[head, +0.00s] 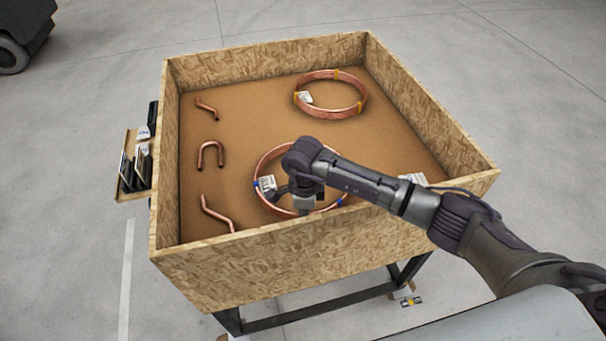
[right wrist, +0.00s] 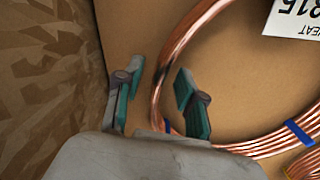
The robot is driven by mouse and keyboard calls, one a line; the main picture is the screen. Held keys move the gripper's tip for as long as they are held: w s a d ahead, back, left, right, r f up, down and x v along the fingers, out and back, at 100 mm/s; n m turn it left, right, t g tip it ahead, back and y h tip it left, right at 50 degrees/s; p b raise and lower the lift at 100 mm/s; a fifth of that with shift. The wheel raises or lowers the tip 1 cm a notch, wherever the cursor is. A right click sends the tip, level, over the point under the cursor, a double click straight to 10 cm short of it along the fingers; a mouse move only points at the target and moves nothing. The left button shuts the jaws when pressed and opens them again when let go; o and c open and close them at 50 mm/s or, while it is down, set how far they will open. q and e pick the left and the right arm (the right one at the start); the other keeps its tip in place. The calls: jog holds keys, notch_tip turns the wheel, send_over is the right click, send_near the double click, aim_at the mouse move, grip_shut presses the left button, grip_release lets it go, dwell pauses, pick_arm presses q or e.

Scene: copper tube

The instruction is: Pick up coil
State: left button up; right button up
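A near copper coil (head: 263,161) with blue bands and a white label lies on the floor of the wooden box. My right gripper (head: 306,205) is down over this coil's near side, and its arm hides part of the ring. In the right wrist view, the right gripper (right wrist: 160,72) is open, with its two green-padded fingers apart. The copper strands of the coil (right wrist: 181,45) run between and below the fingertips, not clamped. A second copper coil (head: 350,110) with yellow bands lies farther back. My left gripper is not in view.
The box has upright chipboard walls (head: 230,270); the near wall is close to my right gripper. Several bent copper tubes (head: 210,155) lie along the left side. A small rack with dark items (head: 137,165) hangs outside the left wall.

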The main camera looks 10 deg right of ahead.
grip_shut()
jog(key=shift+w+r, duration=0.1)
jog(key=shift+w, duration=0.05)
dwell(0.4)
